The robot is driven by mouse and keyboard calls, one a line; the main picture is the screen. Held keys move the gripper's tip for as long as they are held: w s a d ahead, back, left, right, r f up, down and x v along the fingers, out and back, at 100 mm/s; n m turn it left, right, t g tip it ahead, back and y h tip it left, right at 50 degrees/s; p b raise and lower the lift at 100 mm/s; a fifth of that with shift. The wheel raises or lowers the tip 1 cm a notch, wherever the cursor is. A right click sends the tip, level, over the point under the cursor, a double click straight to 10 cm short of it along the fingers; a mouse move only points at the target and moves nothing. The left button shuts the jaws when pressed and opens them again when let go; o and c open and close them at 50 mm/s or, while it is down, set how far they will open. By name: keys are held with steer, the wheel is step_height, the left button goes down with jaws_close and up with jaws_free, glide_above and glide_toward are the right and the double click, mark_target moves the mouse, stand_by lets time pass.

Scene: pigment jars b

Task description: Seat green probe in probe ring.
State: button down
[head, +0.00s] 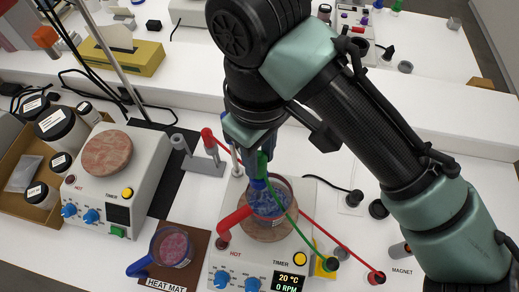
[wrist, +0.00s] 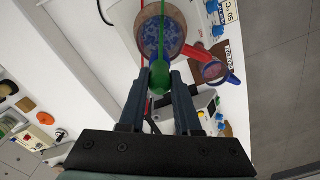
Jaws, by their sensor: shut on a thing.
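My gripper (head: 252,135) is shut on the green probe (head: 262,163), which also shows between the fingers in the wrist view (wrist: 160,80). The green probe is above a glass beaker (head: 268,203) with blue contents and a red handle. That beaker stands on the brown round top of the front hot plate (head: 215,262); in the wrist view its blue contents (wrist: 160,38) lie just beyond the fingertips. A blue part shows below the green probe, at the beaker mouth. I cannot clearly make out the probe ring or whether the probe touches it.
A red probe (head: 208,138) stands at a grey holder (head: 197,163) on the left. A beaker of pink contents (head: 173,247) sits on the heat mat (head: 168,283). A second hot plate (head: 120,180) stands at left. Green and red cables cross the front right bench.

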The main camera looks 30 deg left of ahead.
steer(key=shift+f, duration=0.3)
steer(key=c, duration=0.5)
jaws_free()
step_height(320, 180, up, 13)
steer(key=shift+r+b, duration=0.1)
steer(key=shift+b, duration=0.3)
